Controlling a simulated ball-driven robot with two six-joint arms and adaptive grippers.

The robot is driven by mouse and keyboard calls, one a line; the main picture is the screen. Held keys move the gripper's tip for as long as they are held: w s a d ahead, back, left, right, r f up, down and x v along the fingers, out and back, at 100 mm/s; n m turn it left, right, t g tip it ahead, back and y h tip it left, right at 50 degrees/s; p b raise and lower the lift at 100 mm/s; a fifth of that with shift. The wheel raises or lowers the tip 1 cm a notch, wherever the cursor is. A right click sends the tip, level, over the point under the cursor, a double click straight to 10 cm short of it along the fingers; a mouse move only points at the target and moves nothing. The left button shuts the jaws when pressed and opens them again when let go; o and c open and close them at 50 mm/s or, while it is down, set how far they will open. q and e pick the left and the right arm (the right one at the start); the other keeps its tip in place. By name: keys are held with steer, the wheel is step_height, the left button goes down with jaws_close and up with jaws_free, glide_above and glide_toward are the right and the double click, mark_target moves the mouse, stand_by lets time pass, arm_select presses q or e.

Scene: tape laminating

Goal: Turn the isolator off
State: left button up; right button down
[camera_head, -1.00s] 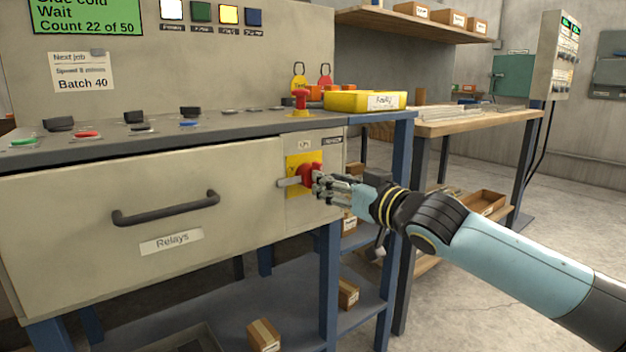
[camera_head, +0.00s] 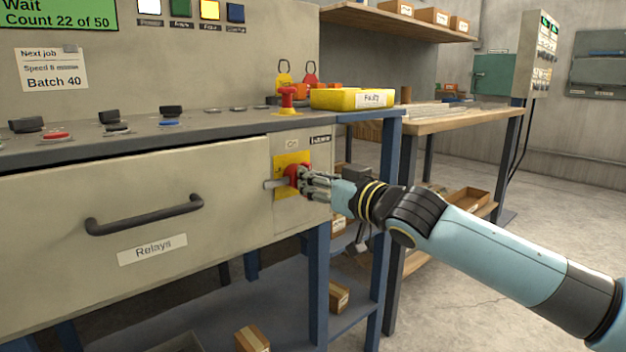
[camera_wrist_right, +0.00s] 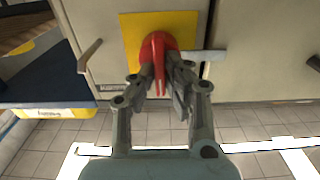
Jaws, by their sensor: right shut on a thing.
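The isolator is a red rotary handle (camera_head: 292,176) on a yellow plate (camera_head: 282,162), set in the cabinet front right of the Relays drawer. A grey bar sticks out to the left of the handle. My right gripper (camera_head: 307,182) is at the handle, its fingers closed on it from the right. In the right wrist view the red handle (camera_wrist_right: 158,58) sits between the two fingers, with its red grip running down between them. The fingers hide part of the handle in the head view. My left gripper is not in view.
The Relays drawer (camera_head: 140,215) with its dark handle (camera_head: 145,214) is left of the isolator. A red mushroom button (camera_head: 287,100) and a yellow Faulty bin (camera_head: 350,99) stand on the ledge above. A blue table leg (camera_head: 318,285) is below right.

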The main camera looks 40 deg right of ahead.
steer(key=shift+n, duration=0.3)
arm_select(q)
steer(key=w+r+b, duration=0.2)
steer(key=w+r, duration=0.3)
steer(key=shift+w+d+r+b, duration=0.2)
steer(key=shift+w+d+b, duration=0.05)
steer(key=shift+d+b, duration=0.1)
arm_select(e)
steer(key=shift+a+f+n, duration=0.1)
steer(key=shift+f+n, duration=0.05)
steer(key=shift+n, duration=2.8)
steer(key=shift+a+f+n, duration=0.1)
steer(key=shift+f+n, duration=0.05)
steer(key=shift+n, duration=2.75)
steer(key=shift+a+f+n, duration=0.1)
steer(key=shift+f+n, duration=0.05)
steer(key=shift+n, duration=2.8)
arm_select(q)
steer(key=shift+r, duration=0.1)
arm_select(e)
steer(key=c, duration=1.4)
jaws_free()
steer(key=shift+r, duration=0.1)
